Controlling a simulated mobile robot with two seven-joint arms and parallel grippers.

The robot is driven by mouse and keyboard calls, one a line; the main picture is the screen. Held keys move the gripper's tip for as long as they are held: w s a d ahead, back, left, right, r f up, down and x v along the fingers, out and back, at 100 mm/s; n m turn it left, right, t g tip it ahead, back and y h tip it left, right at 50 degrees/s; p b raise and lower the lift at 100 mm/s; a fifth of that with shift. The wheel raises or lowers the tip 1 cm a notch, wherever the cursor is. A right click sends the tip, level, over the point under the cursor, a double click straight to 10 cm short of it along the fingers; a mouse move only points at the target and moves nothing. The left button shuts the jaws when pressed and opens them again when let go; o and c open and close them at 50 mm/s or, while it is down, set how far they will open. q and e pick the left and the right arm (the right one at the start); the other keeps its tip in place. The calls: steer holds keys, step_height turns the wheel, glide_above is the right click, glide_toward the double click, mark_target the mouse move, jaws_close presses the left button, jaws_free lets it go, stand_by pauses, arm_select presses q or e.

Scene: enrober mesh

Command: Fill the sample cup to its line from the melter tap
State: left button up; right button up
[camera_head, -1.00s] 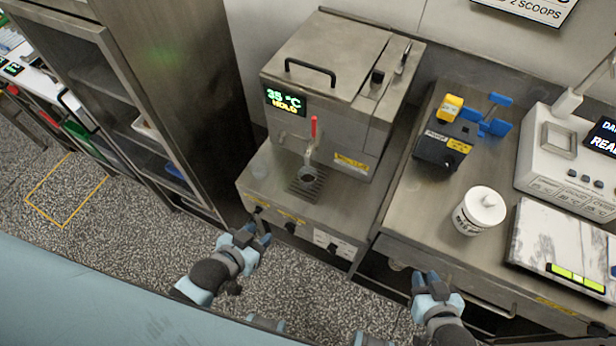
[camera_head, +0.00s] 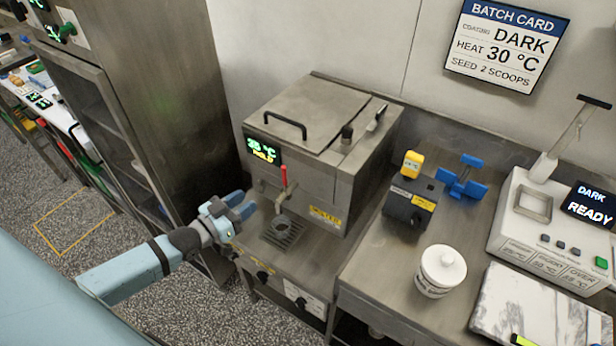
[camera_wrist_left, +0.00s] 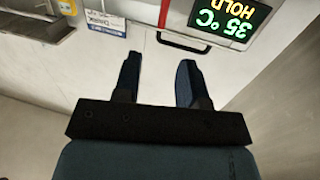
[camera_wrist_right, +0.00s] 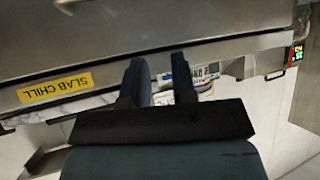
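The steel melter (camera_head: 310,150) stands against the wall, and its display (camera_head: 263,151) reads 35 °C HOLD. Its tap has an upright red handle (camera_head: 284,178) above a drip grate (camera_head: 280,234). A small grey ring shows over the grate; I cannot tell whether it is the spout or a cup. I cannot make out the sample cup or its line. My left gripper (camera_head: 240,206) is open, left of the tap; in the left wrist view its fingers (camera_wrist_left: 158,82) are apart with nothing visible between them. My right gripper (camera_wrist_right: 160,82) is open and empty, outside the head view.
A white lidded tub (camera_head: 440,270), a dark box with a yellow top (camera_head: 411,203) and a blue object (camera_head: 462,178) stand on the right bench. A white device (camera_head: 550,225) reads DARK READY. The batch card (camera_head: 507,42) hangs above. A steel cabinet (camera_head: 150,80) stands left.

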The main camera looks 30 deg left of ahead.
mark_target(285, 182)
arm_select(q)
steer(key=x, duration=0.4)
steer(key=p+x, duration=0.1)
steer(key=x, duration=0.4)
steer(key=r+p+x, duration=0.1)
steer(key=x, duration=0.4)
steer(key=shift+w+a, duration=0.2)
steer(key=shift+c, duration=0.4)
jaws_close()
